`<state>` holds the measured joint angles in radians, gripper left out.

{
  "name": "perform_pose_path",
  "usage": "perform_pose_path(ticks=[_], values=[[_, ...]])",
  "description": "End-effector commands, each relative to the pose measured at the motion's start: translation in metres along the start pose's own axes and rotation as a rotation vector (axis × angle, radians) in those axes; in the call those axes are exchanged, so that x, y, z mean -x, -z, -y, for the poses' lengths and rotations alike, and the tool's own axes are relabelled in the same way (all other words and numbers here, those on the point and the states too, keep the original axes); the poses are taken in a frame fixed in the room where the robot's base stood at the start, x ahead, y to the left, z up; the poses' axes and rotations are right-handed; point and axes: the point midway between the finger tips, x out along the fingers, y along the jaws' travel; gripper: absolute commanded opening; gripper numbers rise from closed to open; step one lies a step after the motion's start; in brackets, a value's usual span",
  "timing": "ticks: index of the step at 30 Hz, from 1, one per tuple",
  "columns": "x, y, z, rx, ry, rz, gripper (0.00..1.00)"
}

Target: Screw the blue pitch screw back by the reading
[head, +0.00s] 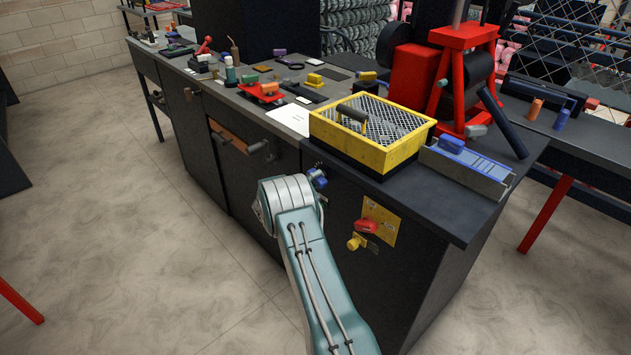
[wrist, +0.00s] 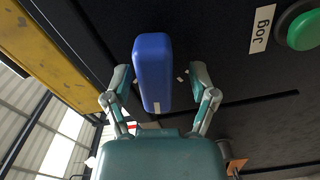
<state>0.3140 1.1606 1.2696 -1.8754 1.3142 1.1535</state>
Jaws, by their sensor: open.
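The blue pitch screw (wrist: 153,65) shows in the wrist view as a long rounded blue grip with a pale mark at its lower end, against the dark cabinet front. My gripper (wrist: 162,77) is open, with one finger on each side of the blue grip. Gaps show between grip and fingers, so it is not clasped. In the head view a small blue knob (head: 320,182) shows beside my wrist on the cabinet front; my arm hides the fingers there. I cannot make out any scale or reading.
A green button (wrist: 303,30) and a "Jog" label (wrist: 262,29) are right of the grip. A yellow mesh-topped box (head: 330,130) stands on the bench above. A red button (head: 367,226) and yellow knob (head: 356,242) sit on the cabinet front.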

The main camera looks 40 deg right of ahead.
Motion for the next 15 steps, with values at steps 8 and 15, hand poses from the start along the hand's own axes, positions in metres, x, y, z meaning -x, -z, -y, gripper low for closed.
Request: perform_pose_path(ticks=[8,15], values=[[0.018,0.001,-0.001,-0.002,-0.002,-0.001,0.74],[0.068,0.002,0.0,0.0,0.0,-0.003,0.74]])
